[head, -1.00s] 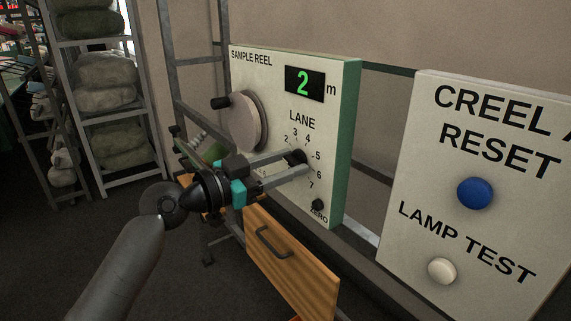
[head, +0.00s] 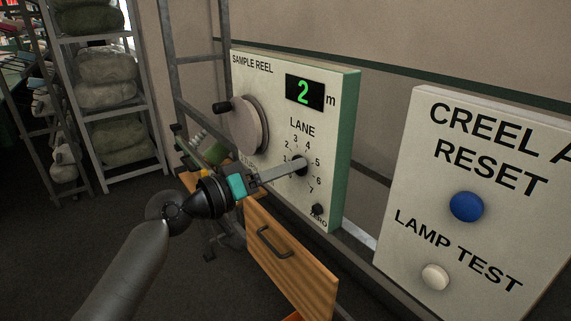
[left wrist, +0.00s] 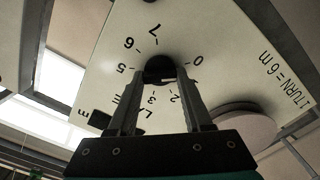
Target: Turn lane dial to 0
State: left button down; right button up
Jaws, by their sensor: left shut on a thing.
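The lane dial is a small black knob (head: 299,164) under the word LANE on the sample reel panel (head: 270,75), ringed by numbers; 1 to 7 can be read in part in the head view. My left gripper (head: 296,168) is shut on the dial, its fingers reaching in from the left. In the left wrist view the fingers (left wrist: 159,78) grip both sides of the black dial (left wrist: 158,66). There the 0 mark is to the right of the dial and 5, 6, 7 to its left and above. The dial's pointer is hidden by the fingers. My right gripper is not in view.
The display (head: 304,92) reads 2 m. A reel with a crank (head: 247,124) sits left of the dial and a small ZERO button (head: 317,209) below. A wooden drawer (head: 288,258) stands open beneath. A panel with a blue button (head: 466,207) is to the right.

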pick_arm(q)
jog(key=shift+n+p, duration=0.3)
jog(key=shift+n, duration=0.6)
jog(key=shift+c, duration=1.6)
grip_release()
jog(key=shift+a, duration=0.1)
jog(key=b+v, duration=0.4)
jog(key=v, duration=1.1)
jog(key=shift+s, duration=0.1)
